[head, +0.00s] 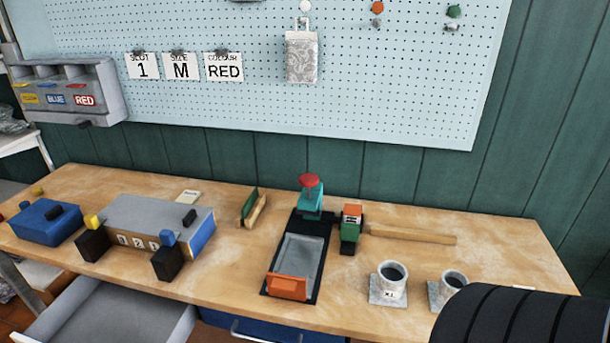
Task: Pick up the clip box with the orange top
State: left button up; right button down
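A small upright box with an orange top (352,211) and a green body stands on the workbench (235,268), right of the black-based fixture. It has a pale band under the top and a dark part at its foot. It appears to stand free, with no gripper near it. Neither of my grippers is in view.
The fixture (299,257) holds a grey plate, an orange block (288,288) and a red-topped teal post (310,195). A wooden bar (411,235) lies right of the box. Two cups (391,280) (449,285) stand in front right. A grey case (150,218) is left; an open drawer (120,315) juts below.

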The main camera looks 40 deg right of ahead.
aim_at(352, 214)
jog(key=z, duration=1.65)
jog(key=l+z, duration=0.25)
jog(key=k+l, duration=0.05)
jog(key=l, duration=0.05)
